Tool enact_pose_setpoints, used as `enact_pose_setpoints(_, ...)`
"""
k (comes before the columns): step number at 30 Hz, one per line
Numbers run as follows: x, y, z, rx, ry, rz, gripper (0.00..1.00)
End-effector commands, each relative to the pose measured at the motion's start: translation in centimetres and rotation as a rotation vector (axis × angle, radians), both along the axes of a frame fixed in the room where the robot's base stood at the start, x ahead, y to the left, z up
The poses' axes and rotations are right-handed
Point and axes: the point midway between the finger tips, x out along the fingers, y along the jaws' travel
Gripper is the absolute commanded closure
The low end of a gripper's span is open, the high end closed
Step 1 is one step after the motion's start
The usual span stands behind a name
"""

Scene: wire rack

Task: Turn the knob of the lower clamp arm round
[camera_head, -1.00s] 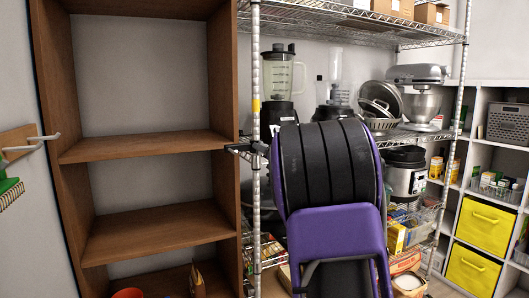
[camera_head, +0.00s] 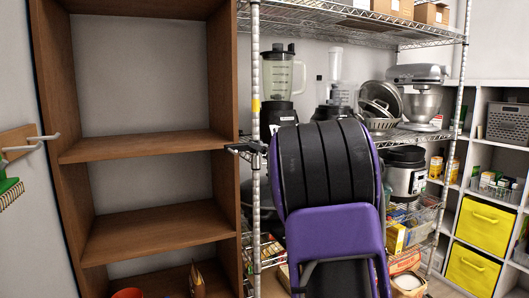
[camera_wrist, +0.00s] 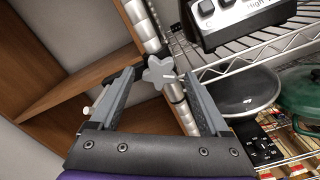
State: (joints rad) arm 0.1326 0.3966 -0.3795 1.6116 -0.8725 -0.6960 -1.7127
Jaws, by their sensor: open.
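The knob (camera_wrist: 159,73) is a light grey, star-shaped piece in front of the rack's metal post in the wrist view. My gripper (camera_wrist: 161,77) is open, with one grey finger on each side of the knob. I cannot tell whether either finger touches it. The clamp arm behind the knob is mostly hidden. In the head view my gripper (camera_head: 248,148) is a small dark shape at the front left post (camera_head: 255,190), below a yellow band; the knob cannot be made out there.
A wooden shelf unit (camera_head: 150,147) stands close on the left of the post. The wire rack holds a blender (camera_head: 279,80), a mixer (camera_head: 417,80) and a cooker (camera_head: 405,175). A dark pan (camera_wrist: 243,90) lies on a rack shelf right of my gripper.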

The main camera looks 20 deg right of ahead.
Motion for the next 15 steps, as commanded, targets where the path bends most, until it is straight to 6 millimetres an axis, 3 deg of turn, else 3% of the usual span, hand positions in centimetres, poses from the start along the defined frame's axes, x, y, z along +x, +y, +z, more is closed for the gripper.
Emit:
enact_pose_setpoints(8, -1.2, -0.1, 0.1, 0.001, 0.000, -0.001, 0.20)
enact_pose_setpoints(15, -6.2, -0.3, 0.2, 0.001, -0.002, -0.002, 0.20)
